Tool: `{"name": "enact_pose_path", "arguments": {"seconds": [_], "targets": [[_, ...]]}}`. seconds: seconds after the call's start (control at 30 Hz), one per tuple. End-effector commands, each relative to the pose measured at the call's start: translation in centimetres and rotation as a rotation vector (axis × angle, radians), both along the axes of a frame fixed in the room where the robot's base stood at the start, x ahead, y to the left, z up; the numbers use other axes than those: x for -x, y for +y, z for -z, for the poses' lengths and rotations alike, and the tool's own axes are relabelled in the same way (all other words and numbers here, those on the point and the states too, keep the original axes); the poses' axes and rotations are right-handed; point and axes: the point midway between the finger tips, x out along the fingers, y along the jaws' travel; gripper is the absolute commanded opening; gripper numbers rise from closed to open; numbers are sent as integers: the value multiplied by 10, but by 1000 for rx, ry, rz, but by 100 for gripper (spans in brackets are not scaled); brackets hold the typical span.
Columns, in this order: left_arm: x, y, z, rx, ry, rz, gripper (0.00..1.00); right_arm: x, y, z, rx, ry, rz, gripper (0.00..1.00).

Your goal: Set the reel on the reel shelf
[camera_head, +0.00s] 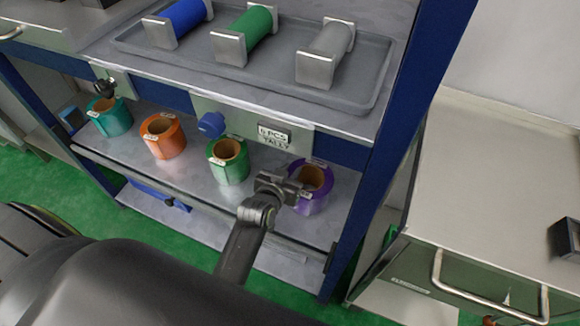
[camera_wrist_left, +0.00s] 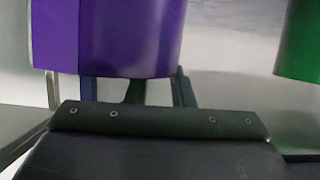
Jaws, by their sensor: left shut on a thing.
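A purple reel (camera_head: 314,188) with a brown core is at the right end of the reel shelf (camera_head: 196,182), upright. My left gripper (camera_head: 292,186) is shut on the purple reel from its left front side. In the left wrist view, the purple reel (camera_wrist_left: 110,35) fills the upper left, close beyond the gripper body. I cannot tell whether its underside touches the shelf. My right gripper is not in view.
Green (camera_head: 229,161), orange (camera_head: 163,136) and teal (camera_head: 109,116) reels stand in a row on the shelf. A front rail (camera_head: 200,200) edges it. Above are a blue knob (camera_head: 211,124), a tally plate (camera_head: 274,135) and a grey tray (camera_head: 372,90) of spools. A blue post (camera_head: 385,170) stands right.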

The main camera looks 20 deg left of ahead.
Motion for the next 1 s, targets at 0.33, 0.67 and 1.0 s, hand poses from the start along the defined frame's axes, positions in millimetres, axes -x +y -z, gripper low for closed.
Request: {"name": "enact_pose_path", "arguments": {"seconds": [0.33, 0.67, 1.0], "targets": [[-2, 0, 10, 2, -10, -1, 0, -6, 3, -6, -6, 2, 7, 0], [0, 0, 14, -1, 1, 0, 43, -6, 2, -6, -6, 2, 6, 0], [0, 0, 11, 0, -1, 0, 43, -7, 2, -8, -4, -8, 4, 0]]}}
